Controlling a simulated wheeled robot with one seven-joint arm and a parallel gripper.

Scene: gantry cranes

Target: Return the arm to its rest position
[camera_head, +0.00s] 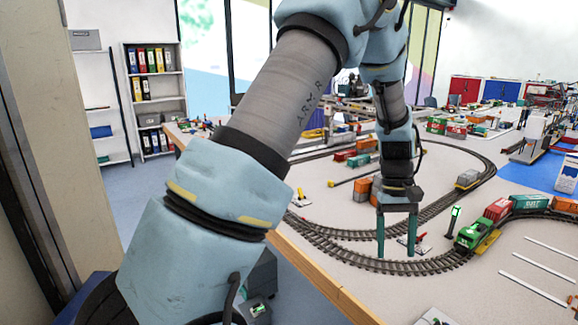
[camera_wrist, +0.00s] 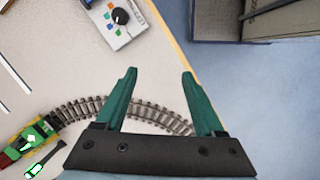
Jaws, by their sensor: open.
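My gripper (camera_head: 397,236) hangs pointing down over the layout table (camera_head: 330,208), above the near curve of the track. Its two green fingers are apart with nothing between them. In the wrist view my gripper (camera_wrist: 158,88) is also open and empty, with the curved track (camera_wrist: 160,116) and the wooden table edge showing beyond and between the fingers. My arm reaches from the lower left of the head view up to the top and bends down to the gripper. Part of the table behind the arm is hidden.
A green locomotive (camera_head: 474,232) with wagons stands on the track right of my gripper, near a green-lit signal (camera_head: 453,220). Orange and brown containers (camera_head: 366,189) stand behind the gripper. A control box with a black dial (camera_wrist: 120,18) lies near the table edge. Open floor (camera_wrist: 235,75) lies beyond.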

